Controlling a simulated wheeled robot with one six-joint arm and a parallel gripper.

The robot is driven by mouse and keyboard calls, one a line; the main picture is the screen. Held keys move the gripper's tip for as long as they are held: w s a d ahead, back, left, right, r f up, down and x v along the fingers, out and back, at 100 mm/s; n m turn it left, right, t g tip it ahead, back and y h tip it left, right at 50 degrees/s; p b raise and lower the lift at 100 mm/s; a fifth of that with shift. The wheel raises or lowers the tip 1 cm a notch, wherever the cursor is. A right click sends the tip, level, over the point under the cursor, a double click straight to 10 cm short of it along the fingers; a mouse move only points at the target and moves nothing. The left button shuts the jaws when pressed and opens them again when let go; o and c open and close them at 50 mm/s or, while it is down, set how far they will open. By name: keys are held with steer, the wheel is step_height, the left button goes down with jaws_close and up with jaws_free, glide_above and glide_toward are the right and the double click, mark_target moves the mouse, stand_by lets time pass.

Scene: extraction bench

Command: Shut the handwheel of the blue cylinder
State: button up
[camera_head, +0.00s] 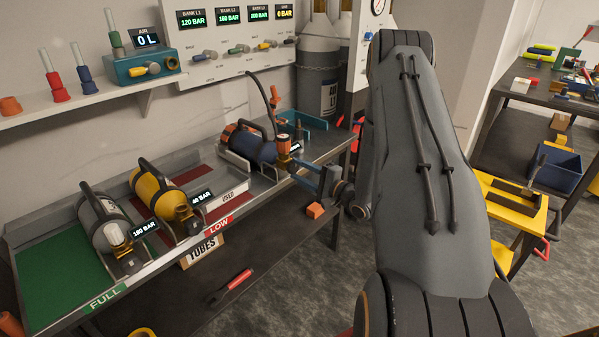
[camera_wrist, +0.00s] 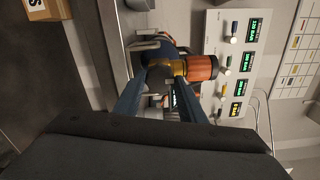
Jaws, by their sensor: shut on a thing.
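The blue cylinder (camera_head: 262,149) lies in a cradle at the right end of the bench. It also shows in the wrist view (camera_wrist: 171,49), partly hidden. A brass valve (camera_head: 283,159) is at its near end, with an orange ribbed piece (camera_head: 284,143) standing on it. In the wrist view the brass (camera_wrist: 178,67) and the orange piece (camera_wrist: 203,67) lie just beyond my fingers. My gripper (camera_head: 301,167) is at the valve end, its blue fingers (camera_wrist: 163,83) on either side of the handwheel and shut on it. The handwheel itself is mostly hidden.
A yellow cylinder (camera_head: 158,193) and a silver cylinder (camera_head: 103,222) lie farther left on the bench. A pressure display panel (camera_head: 205,67) is on the wall behind. A tubes box (camera_head: 202,250) and a red-handled tool (camera_head: 235,283) are below the bench front.

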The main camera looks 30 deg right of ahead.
steer(key=o, duration=1)
steer(key=shift+o, duration=0.2)
steer(key=b+v, duration=0.1)
steer(key=v, duration=0.6)
steer(key=shift+s+b, duration=0.3)
steer(key=shift+s, duration=0.1)
steer(key=shift+d, duration=0.1)
